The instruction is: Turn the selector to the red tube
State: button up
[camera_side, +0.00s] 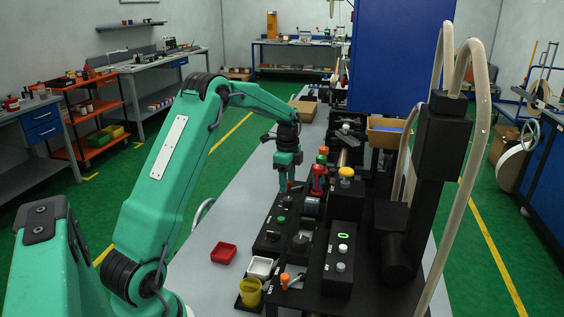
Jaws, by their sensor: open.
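My gripper (286,188) points down over the black fixtures at the middle of the bench, and its fingertips are small in this view. It is open, and I see nothing held in it. A red tube-like part (318,183) stands just right of the gripper, with a gap between them in the picture. A dark rotary knob (300,242) sits on a black box nearer the camera, and an orange-handled part (285,280) stands in front of it. I cannot tell which of these is the selector or where it points.
A red tray (223,254), a white tray (259,268) and a yellow cup (250,291) stand at the front left. A black column (441,155) with pale hoses rises at the right.

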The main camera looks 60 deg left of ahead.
aim_at(287, 199)
jog(key=shift+f, duration=3.25)
jog(key=c, duration=1)
